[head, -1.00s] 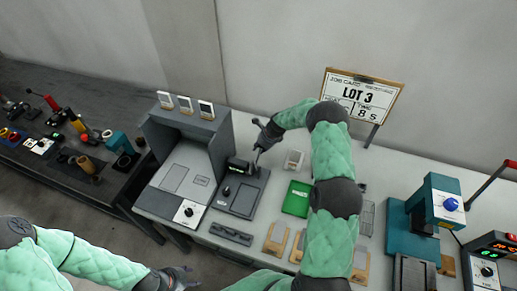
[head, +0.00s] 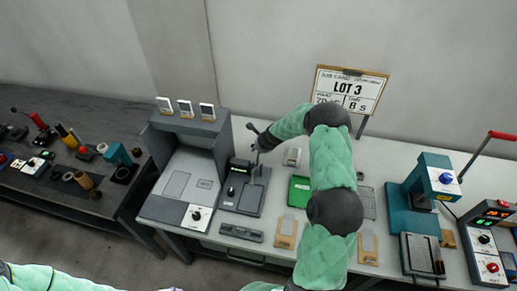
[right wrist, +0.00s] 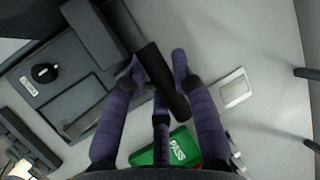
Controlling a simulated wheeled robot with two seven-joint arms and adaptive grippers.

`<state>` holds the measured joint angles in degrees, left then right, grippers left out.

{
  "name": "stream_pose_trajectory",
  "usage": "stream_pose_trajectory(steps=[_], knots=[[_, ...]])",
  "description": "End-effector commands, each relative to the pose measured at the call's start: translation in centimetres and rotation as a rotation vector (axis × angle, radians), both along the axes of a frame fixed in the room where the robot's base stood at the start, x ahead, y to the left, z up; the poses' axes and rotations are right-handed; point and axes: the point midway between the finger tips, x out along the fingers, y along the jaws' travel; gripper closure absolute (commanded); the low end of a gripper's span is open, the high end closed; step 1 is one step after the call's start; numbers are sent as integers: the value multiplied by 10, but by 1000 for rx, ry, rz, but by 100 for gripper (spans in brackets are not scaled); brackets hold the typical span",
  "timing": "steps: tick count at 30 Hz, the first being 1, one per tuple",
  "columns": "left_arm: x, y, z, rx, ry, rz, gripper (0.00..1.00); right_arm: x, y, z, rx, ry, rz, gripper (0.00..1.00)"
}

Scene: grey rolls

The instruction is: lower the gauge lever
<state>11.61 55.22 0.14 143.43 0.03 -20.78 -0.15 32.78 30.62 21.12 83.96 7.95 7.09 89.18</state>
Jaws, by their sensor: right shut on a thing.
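The gauge (head: 241,198) is a dark grey flat unit with a black knob and a raised block at its back, on the light bench. Its thin lever (head: 256,174) rises at its right side toward my right gripper (head: 263,141). In the right wrist view, the gauge (right wrist: 75,102) lies at upper left. There, the purple fingers of my right gripper (right wrist: 160,85) are shut on the black lever grip (right wrist: 161,78), which slants between them. My left arm shows only at the bottom left of the head view, and its gripper is out of frame.
A grey hooded station (head: 180,180) stands just left of the gauge. A green box (head: 299,191) and a small white-topped item (head: 292,156) lie to its right. A teal press (head: 432,187) stands farther right. The job card (head: 349,88) stands behind my right arm.

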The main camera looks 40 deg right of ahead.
Motion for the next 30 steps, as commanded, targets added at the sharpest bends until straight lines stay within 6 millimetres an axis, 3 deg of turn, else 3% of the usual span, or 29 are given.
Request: stream_pose_trajectory(steps=[30], knots=[[0,0,-37,0,0,0,49,-4,14,8,-121,-114,3,100]])
